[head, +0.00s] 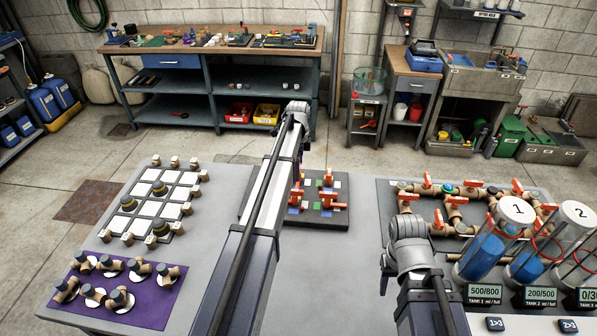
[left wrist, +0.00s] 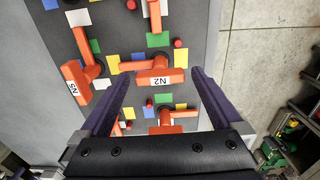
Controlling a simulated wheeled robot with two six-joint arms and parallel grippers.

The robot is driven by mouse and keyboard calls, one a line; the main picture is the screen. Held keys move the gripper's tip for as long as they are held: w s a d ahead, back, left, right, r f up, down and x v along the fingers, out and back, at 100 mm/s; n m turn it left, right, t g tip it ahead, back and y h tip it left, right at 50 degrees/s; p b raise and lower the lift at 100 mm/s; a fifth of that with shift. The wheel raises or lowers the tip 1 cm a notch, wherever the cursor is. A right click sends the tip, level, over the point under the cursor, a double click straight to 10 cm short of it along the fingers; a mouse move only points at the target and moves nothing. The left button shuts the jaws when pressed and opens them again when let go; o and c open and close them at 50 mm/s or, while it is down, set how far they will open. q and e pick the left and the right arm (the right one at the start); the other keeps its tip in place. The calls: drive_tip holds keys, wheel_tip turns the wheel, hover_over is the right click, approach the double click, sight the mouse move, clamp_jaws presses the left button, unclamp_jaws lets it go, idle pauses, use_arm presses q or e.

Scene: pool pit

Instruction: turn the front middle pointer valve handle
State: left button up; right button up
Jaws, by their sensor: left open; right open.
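Orange pointer valve handles stand on a dark panel (head: 312,222) with small coloured squares. In the head view, one orange handle (head: 330,198) shows right of my left arm, which hides part of the panel. In the left wrist view, my left gripper (left wrist: 163,76) is open above the panel. An orange handle marked N2 (left wrist: 153,77) appears between its fingertips; I cannot tell whether they touch it. Another labelled handle (left wrist: 75,83) is left of it, and one more (left wrist: 165,124) shows lower between the fingers. I cannot tell which is front middle. My right gripper (head: 384,278) is small and partly hidden by its arm.
A pipe board (head: 385,195) with orange handles and clear tanks (head: 482,258) stands at right, near my right arm. A purple mat (head: 170,300) with pipe fittings and a board with brown pegs (head: 165,195) are at left. Grey tabletop (head: 215,215) is bare left of the panel.

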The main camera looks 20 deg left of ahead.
use_arm(q)
drive_tip(key=shift+c, duration=0.4)
drive_tip(key=c, duration=1.2)
